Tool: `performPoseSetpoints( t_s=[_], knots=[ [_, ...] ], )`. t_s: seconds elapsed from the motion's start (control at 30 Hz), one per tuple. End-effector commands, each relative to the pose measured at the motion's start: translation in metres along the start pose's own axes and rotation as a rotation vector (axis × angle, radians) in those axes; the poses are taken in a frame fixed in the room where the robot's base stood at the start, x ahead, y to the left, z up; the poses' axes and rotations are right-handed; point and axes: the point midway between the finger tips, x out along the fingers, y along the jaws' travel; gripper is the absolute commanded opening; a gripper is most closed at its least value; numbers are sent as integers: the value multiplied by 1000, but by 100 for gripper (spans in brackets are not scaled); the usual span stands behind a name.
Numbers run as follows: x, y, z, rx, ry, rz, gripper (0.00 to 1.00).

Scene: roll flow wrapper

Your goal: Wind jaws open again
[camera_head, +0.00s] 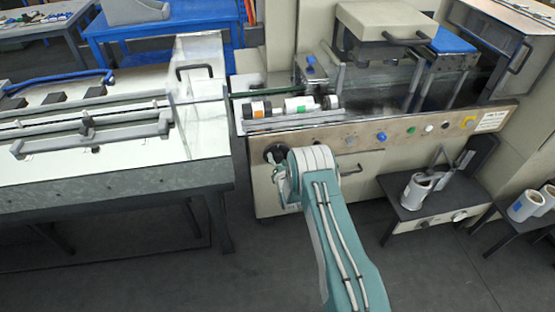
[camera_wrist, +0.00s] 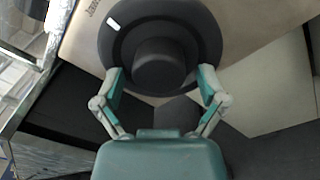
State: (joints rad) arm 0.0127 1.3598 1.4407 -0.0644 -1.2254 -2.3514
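A black round handwheel (camera_wrist: 160,22) with a raised central hub (camera_wrist: 160,63) fills the top of the wrist view. A short white mark sits on its upper left face, and partly cut-off lettering that seems to read "Jaws" is on the beige panel beside it. My gripper (camera_wrist: 160,82) is open, one finger on each side of the hub, with gaps to it. The fingertips overlap the wheel's lower rim in the picture; I cannot tell whether they touch. In the head view the handwheel (camera_head: 274,152) is on the machine's front panel, partly behind my gripper (camera_head: 283,178).
The wrapping machine (camera_head: 330,138) carries rollers with orange and green bands (camera_head: 298,106) and a row of coloured buttons (camera_head: 381,137). A metal table (camera_head: 120,170) stands close on the left. A low shelf (camera_head: 405,208) with a white roll is at right. The floor in front is clear.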

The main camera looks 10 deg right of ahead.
Motion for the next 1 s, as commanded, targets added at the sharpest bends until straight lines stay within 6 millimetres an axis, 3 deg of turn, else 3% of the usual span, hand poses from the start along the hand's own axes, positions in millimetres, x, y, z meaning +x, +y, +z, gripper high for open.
performPoseSetpoints(
  t_s=[0.33, 0.47, 1.0],
  knots=[
    [-1, 0, 3, 1, -6, 0, 96],
    [-11, 0, 2, 1, -4, -2, 96],
    [-104, 0, 0, 0, -3, -2, 96]
  ],
)
